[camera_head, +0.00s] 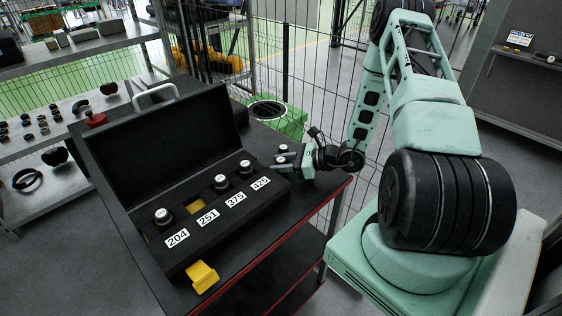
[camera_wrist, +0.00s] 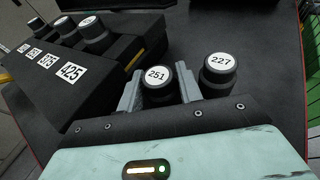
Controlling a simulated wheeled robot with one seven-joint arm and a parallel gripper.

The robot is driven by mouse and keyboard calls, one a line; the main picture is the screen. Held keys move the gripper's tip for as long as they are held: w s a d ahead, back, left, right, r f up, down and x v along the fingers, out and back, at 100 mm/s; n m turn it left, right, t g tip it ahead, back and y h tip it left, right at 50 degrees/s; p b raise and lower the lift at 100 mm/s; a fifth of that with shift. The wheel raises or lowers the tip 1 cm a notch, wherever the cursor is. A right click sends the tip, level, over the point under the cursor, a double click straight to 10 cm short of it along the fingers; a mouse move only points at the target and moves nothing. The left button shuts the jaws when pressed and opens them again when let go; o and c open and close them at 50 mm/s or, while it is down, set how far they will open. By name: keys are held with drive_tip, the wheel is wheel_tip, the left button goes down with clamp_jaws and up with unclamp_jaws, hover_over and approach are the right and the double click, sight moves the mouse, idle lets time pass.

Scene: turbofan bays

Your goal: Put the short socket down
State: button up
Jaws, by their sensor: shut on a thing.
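My gripper (camera_head: 291,157) is at the table's right end, just right of the open case. In the wrist view my gripper (camera_wrist: 159,88) has its two grey fingers shut on a dark socket with a white cap marked 251 (camera_wrist: 157,75). I cannot tell whether its base touches the table. A second socket, marked 227 (camera_wrist: 218,68), stands upright close outside the right finger. The black case (camera_head: 190,240) has slots labelled 204, 251, 375 and 425. The 251 slot (camera_head: 197,205) is empty and shows yellow; the other three hold sockets.
The dark table (camera_head: 255,142) has bare surface behind the case's right end. The raised lid (camera_head: 160,150) stands behind the slots. A yellow piece (camera_head: 202,277) sits at the case's front. Wire fencing (camera_head: 270,50) runs behind; shelves with parts are left.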

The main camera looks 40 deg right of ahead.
drive_tip(key=shift+f, duration=0.2)
drive_tip(key=o, duration=0.8)
